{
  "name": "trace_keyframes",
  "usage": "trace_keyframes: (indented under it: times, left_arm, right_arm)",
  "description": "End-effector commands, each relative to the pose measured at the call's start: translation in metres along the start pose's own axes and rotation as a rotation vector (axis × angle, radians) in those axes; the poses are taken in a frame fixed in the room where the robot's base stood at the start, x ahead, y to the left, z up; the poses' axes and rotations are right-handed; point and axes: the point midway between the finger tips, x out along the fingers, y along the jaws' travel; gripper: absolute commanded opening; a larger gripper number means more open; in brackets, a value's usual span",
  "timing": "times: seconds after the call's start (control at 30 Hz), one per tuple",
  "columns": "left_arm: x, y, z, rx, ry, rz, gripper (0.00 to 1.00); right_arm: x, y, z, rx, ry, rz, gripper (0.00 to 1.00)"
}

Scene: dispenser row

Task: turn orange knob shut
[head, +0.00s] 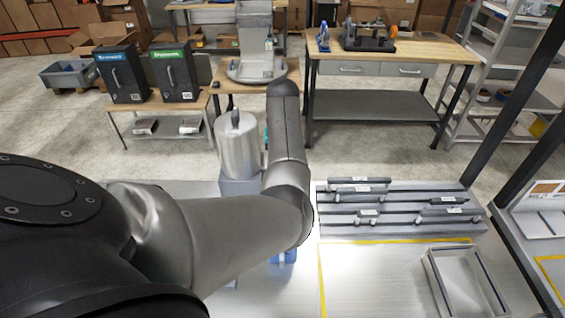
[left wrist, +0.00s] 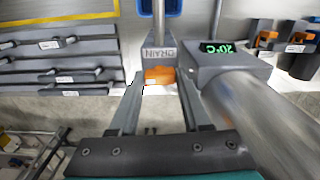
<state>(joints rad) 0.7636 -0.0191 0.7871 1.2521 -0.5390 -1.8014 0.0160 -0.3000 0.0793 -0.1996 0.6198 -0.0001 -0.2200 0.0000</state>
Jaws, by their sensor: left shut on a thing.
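The orange knob (left wrist: 158,75) shows in the left wrist view, on a grey block labelled DRAIN (left wrist: 160,51). My left gripper (left wrist: 160,80) has one finger on each side of the knob and is shut on it. In the head view my left arm hides the knob and this gripper. The silver cylinder (head: 238,145) stands left of my arm, and it also shows at the lower right of the wrist view (left wrist: 262,115). My right gripper is in neither view.
A green temperature display (left wrist: 216,47) sits beside the cylinder. A grey rack with dark bars (head: 400,229) lies right of my arm. An open tray (head: 435,279) stands at the front right. A blue part (head: 290,257) shows below my arm. More orange knobs (left wrist: 299,37) are along the row.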

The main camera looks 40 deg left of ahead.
Motion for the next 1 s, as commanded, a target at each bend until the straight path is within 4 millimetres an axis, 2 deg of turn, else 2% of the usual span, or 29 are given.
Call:
trace_keyframes:
  times: [0.23, 0.73, 0.77, 1.0]
  left_arm:
    - [-0.0008, 0.0001, -0.0006, 0.072, 0.002, 0.001, 0.00]
    - [-0.0010, 0.0002, -0.0007, 0.089, 0.002, 0.000, 0.00]
    - [-0.0010, 0.0002, -0.0007, 0.089, 0.002, 0.000, 0.50]
    - [-0.0006, 0.0001, -0.0005, 0.087, 0.002, 0.000, 0.77]
  right_arm:
    - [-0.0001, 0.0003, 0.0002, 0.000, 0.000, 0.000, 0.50]
    - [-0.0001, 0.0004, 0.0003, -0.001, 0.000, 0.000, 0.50]
    - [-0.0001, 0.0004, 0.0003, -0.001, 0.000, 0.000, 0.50]
    - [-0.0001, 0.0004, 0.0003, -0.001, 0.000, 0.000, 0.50]
